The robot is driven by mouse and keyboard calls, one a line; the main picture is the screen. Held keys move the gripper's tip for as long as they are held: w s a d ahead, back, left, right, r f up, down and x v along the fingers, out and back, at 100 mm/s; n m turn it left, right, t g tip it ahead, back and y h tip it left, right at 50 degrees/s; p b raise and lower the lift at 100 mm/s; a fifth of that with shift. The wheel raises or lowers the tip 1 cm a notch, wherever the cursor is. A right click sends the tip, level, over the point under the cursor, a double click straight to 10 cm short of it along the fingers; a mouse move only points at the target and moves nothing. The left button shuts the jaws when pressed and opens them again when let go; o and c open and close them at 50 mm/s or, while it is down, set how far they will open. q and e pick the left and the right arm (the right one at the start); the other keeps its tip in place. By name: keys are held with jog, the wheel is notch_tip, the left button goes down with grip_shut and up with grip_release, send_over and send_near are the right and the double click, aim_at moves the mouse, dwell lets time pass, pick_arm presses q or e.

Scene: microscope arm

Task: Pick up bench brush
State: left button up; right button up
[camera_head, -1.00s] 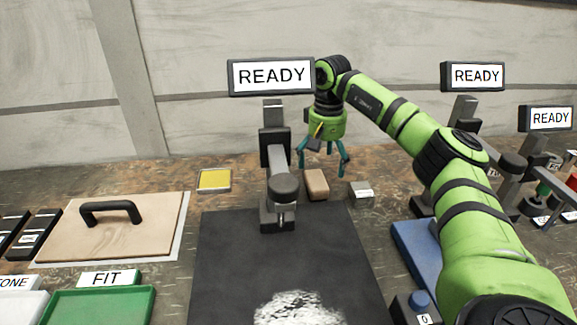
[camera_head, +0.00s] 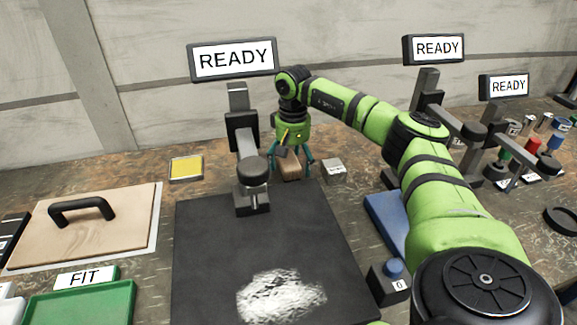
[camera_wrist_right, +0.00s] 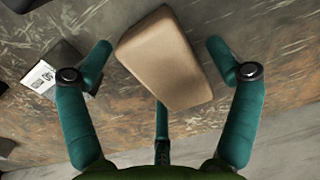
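A tan block with rounded edges (camera_head: 290,168), the likeliest bench brush, lies on the bench behind the black mat; no bristles show. My right gripper (camera_head: 292,168) is over it, fingers pointing down and partly hiding it. In the right wrist view the block (camera_wrist_right: 165,60) lies between the spread teal fingers of the right gripper (camera_wrist_right: 160,75). A gap shows on its left and right sides; I cannot tell whether the third finger touches it. The gripper is open. My left gripper is not in view.
A microscope-like stand (camera_head: 247,165) with a READY sign rises just left of the gripper. A small grey labelled block (camera_head: 334,172) sits close on the right. The black mat (camera_head: 215,235) bears white powder (camera_head: 280,297). A blue tray (camera_head: 388,222) lies under my right arm.

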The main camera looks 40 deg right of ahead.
aim_at(295, 157)
jog(key=c, duration=0.8)
jog(key=shift+r, duration=0.15)
jog(key=shift+w+r, duration=0.1)
jog(key=shift+r, duration=0.15)
jog(key=r, duration=0.3)
jog(key=shift+d+r+b, duration=0.3)
jog(key=shift+d+r, duration=0.1)
jog(key=s+d+r, duration=0.2)
jog(key=d+r, duration=0.3)
jog(key=d, duration=0.4)
jog(key=shift+s+r+p, duration=0.3)
jog(key=shift+s+r, duration=0.1)
jog(key=shift+s+d+r, duration=0.15)
jog(key=shift+d+r, duration=0.15)
jog(key=shift+d, duration=0.45)
